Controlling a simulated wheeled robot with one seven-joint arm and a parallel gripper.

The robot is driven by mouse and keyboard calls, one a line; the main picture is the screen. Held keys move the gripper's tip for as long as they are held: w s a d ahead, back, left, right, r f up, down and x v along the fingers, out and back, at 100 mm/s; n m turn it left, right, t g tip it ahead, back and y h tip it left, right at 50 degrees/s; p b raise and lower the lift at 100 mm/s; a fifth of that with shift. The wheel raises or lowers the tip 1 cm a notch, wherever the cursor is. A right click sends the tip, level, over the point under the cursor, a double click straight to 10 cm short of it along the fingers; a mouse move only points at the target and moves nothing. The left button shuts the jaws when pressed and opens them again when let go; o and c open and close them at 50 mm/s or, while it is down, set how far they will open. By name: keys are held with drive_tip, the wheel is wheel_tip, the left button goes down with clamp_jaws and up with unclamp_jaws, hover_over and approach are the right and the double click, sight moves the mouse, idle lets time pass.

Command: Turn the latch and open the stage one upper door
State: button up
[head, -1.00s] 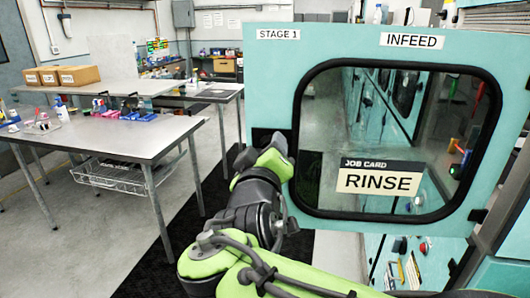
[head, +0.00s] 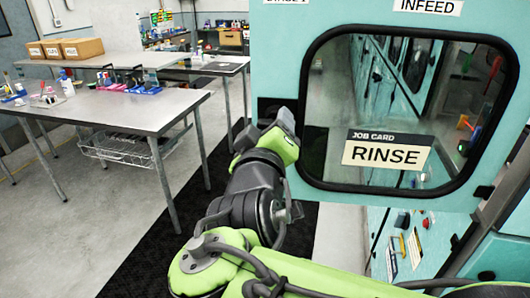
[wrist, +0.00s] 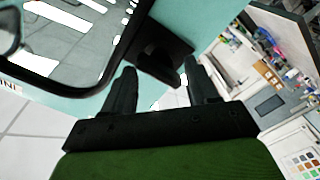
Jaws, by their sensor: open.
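The teal stage one upper door (head: 285,60) fills the right half of the head view. It has a black-rimmed window and stands swung out from the machine, its free left edge over the aisle. The black latch (head: 268,107) is at that edge, mostly behind my gripper (head: 284,128). In the wrist view, the dark latch block (wrist: 158,50) lies just ahead of my gripper (wrist: 160,88). The two fingers are apart, one toward each side of the block's near end. I cannot tell whether they touch it. The latch's turn angle is unclear.
A RINSE job card (head: 387,152) shows on the window. Below the door, a lower machine panel (head: 405,235) carries buttons. A steel table (head: 130,108) with small items stands at left. A black mat (head: 165,240) and open floor lie between the table and door.

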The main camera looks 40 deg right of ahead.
drive_tip(key=v, duration=1.2)
drive_tip(key=shift+b, duration=0.4)
drive_tip(key=shift+s+a+f, duration=0.1)
wheel_tip(320, 180, down, 9)
drive_tip(key=w+d+g+y+p, duration=0.1)
drive_tip(key=d+g+y+p, duration=0.1)
drive_tip(key=g+y, duration=0.25)
drive_tip(key=s+a+f+g+y+p, duration=0.1)
drive_tip(key=s+a+f+g+y, duration=0.2)
drive_tip(key=s+a+f+y, duration=0.3)
wheel_tip(320, 180, down, 3)
drive_tip(key=shift+r+m+y+p, duration=0.25)
drive_tip(key=shift+m+y+p, duration=0.1)
drive_tip(key=shift+y, duration=0.5)
